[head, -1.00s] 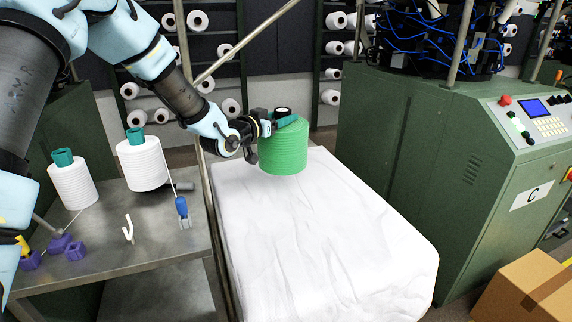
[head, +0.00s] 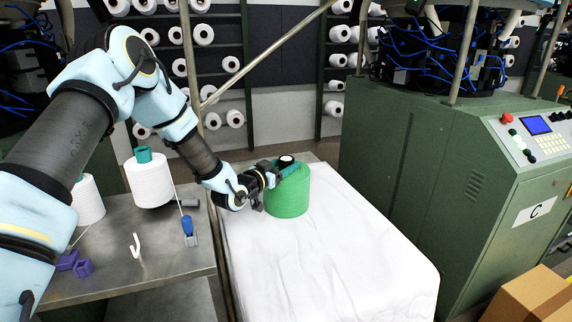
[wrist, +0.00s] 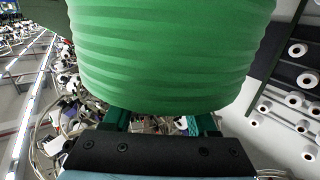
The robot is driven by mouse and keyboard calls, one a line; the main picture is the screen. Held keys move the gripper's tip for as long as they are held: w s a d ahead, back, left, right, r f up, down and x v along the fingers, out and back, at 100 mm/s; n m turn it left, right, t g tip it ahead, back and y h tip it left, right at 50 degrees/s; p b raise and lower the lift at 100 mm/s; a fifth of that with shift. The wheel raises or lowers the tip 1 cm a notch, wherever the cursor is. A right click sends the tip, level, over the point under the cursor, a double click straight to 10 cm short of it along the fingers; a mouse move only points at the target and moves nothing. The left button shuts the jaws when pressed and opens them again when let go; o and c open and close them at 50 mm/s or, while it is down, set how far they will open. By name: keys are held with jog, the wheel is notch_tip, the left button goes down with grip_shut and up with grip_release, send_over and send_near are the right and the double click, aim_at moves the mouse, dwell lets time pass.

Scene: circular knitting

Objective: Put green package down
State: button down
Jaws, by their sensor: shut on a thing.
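The green package (head: 288,195) is a ribbed green yarn cone at the far end of a white-covered block (head: 330,258). My gripper (head: 283,169) reaches in from the left and is shut at the top of the package. The package is upright, and its base appears at or just above the white cover; I cannot tell whether it touches. In the wrist view the green package (wrist: 165,50) fills the upper middle, right against my gripper (wrist: 160,122). What exactly the fingers pinch is partly hidden.
A metal table (head: 120,262) at left holds white cones (head: 149,180), purple blocks (head: 75,264), a white hook (head: 135,247) and a blue-handled tool (head: 188,230). A green machine (head: 400,150) stands right, with a cardboard box (head: 525,295) in front. The white cover's front is clear.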

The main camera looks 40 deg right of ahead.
jog(key=shift+f, duration=0.15)
jog(key=shift+c, duration=1)
grip_release()
jog(key=shift+r, duration=0.3)
jog(key=b+v, duration=0.5)
jog(key=v, duration=0.7)
jog(key=shift+a+f, duration=0.15)
jog(key=shift+f, duration=0.05)
